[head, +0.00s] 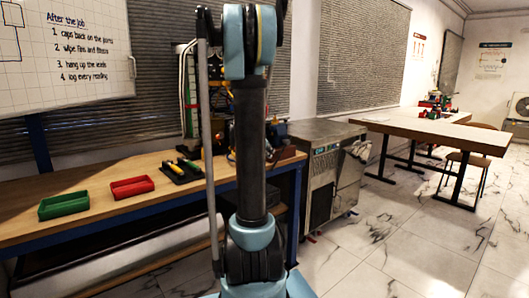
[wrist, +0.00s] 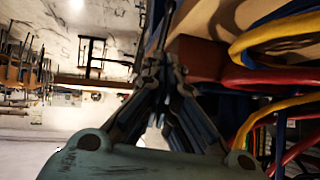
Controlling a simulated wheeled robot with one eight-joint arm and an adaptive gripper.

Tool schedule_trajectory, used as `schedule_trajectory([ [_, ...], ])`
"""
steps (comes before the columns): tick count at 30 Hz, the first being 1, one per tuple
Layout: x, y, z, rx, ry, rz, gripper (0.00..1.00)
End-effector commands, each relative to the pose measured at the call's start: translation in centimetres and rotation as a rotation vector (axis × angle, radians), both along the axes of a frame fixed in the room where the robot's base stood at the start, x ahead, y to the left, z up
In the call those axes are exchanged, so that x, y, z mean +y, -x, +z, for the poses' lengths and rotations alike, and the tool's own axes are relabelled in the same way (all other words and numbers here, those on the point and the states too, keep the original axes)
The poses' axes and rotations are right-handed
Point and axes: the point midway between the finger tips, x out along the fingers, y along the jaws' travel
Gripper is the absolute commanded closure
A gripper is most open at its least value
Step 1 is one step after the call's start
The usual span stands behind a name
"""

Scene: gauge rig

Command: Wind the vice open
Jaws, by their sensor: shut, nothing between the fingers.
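My gripper (wrist: 164,62) shows in the wrist view, its dark fingers drawn together and holding nothing. A thin dark bar (wrist: 158,32) runs on past the fingertips; I cannot tell whether it is the vice's handle or touches them. A reddish-brown block (wrist: 197,58) sits close beside the fingertips. I cannot tell whether either block belongs to the vice, and no vice shows clearly. My gripper is hidden in the head view.
Thick yellow hose (wrist: 275,35) and red hose (wrist: 270,78) lie close right of the gripper. The wooden bench (head: 100,212) carries a green tray (head: 63,204), a red tray (head: 131,187) and a dark tool tray (head: 183,172). A grey cabinet (head: 322,175) stands right; floor beyond is open.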

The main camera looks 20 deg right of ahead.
Motion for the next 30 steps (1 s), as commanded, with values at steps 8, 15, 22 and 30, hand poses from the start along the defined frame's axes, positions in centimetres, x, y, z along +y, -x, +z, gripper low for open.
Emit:
schedule_trajectory([
  [8,-2.5,-1.4,-2.3,-0.001,-0.001,-0.002,1.0],
  [15,-3.7,-2.2,-3.4,0.0,0.0,0.0,1.0],
  [22,-4.0,-2.3,-3.7,0.0,0.0,0.0,1.0],
  [30,-4.0,-2.4,-3.7,-0.001,0.0,-0.001,1.0],
])
